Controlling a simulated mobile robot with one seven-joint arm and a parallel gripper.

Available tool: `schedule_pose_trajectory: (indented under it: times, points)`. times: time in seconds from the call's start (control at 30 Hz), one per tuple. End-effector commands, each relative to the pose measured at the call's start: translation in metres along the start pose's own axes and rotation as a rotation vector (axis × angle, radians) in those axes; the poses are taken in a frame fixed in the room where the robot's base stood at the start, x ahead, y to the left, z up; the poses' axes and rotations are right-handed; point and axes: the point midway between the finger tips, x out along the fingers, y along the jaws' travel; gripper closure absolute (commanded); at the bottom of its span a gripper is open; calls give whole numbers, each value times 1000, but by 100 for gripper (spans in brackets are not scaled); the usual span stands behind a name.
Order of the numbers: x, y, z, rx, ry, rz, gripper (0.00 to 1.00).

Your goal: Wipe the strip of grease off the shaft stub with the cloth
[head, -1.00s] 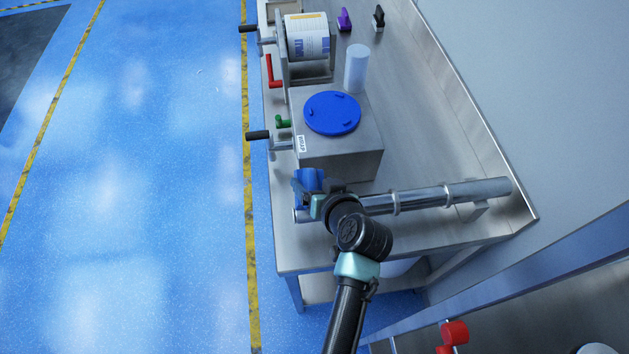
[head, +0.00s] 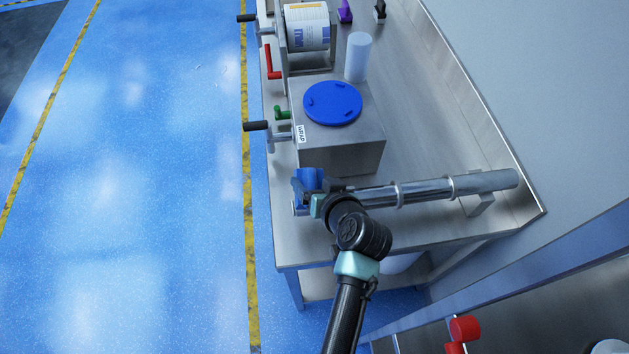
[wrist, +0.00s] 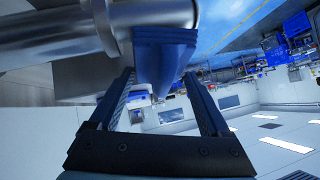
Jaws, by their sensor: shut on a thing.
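The shaft stub (head: 424,192) is a shiny metal tube lying across the near end of the steel bench, with collars along it. It also shows close up in the wrist view (wrist: 62,34). My gripper (head: 308,186) is at the tube's left end, shut on the blue cloth (head: 310,178). In the wrist view the cloth (wrist: 165,55) sits between the two fingers and its folded edge lies against the tube, beside a collar. I cannot make out the grease strip; the cloth, gripper and arm hide part of the tube.
The steel bench (head: 440,120) holds a box with a blue round lid (head: 332,103), a white cylinder (head: 358,57) and a label roll (head: 307,27). A black-handled crank (head: 257,126) and a red lever (head: 271,62) stick out on the left. The blue floor is clear.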

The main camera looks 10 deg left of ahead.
Motion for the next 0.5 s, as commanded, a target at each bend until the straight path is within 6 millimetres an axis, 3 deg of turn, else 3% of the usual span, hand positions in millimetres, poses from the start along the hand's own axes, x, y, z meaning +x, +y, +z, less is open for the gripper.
schedule_pose_trajectory:
  times: [0.33,0.5]
  points:
    - [0,0,2,1,0,0,64]
    - [-12,0,11,3,-1,2,64]
